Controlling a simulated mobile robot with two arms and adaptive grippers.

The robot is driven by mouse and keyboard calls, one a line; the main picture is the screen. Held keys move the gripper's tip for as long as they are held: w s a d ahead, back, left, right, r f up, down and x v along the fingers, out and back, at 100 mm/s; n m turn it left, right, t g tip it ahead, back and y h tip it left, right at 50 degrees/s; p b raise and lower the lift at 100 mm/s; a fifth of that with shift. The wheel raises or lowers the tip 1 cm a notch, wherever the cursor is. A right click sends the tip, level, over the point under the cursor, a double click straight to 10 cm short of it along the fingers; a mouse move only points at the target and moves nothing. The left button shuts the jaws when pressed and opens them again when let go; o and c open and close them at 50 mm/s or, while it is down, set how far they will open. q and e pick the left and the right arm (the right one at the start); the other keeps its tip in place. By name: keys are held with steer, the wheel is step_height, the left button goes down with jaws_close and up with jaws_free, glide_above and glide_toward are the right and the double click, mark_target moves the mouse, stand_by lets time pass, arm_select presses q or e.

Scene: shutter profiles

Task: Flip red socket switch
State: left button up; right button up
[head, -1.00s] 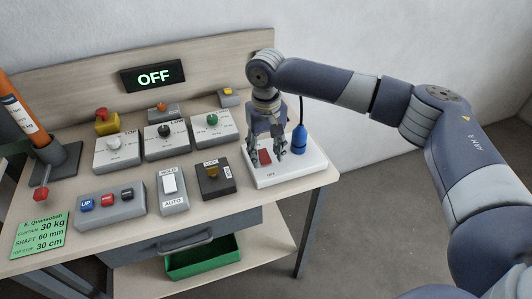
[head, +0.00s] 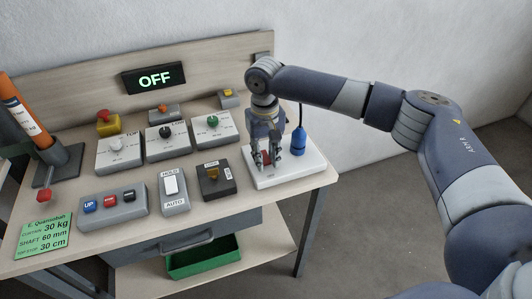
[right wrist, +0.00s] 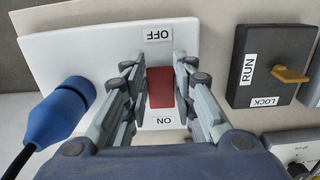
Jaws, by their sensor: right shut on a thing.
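The red socket switch (right wrist: 160,88) is a red rocker on a white socket plate (head: 285,177), between the labels OFF and ON in the right wrist view. In the head view the red switch (head: 265,157) shows partly between my fingers. My right gripper (head: 267,162) points down over the plate and is shut on the switch, one finger on each side, as the right wrist view also shows (right wrist: 159,66). A blue plug (head: 299,141) with a dark cable sits in the socket beside the gripper. My left gripper is not in view.
The display (head: 153,78) reads OFF. A black RUN/LOCK switch box (head: 215,183), a white HOLD/AUTO switch (head: 172,185) and several knob boxes stand left of the plate. A green bin (head: 204,257) sits on the lower shelf.

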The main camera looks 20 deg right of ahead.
steer(key=r+g+p, duration=0.1)
steer(key=p, duration=0.2)
steer(key=shift+w, duration=0.3)
steer(key=shift+w+g+p, duration=0.25)
steer(key=shift+g+p, duration=0.35)
steer(key=shift+p, duration=0.35)
steer(key=shift+f, duration=0.1)
steer(key=shift+w+g, duration=0.15)
steer(key=shift+g, duration=0.25)
steer(key=shift+g+b, duration=0.3)
steer(key=shift+g, duration=0.1)
steer(key=o, duration=1.1)
steer(key=shift+f, duration=0.15)
steer(key=shift+c, duration=0.2)
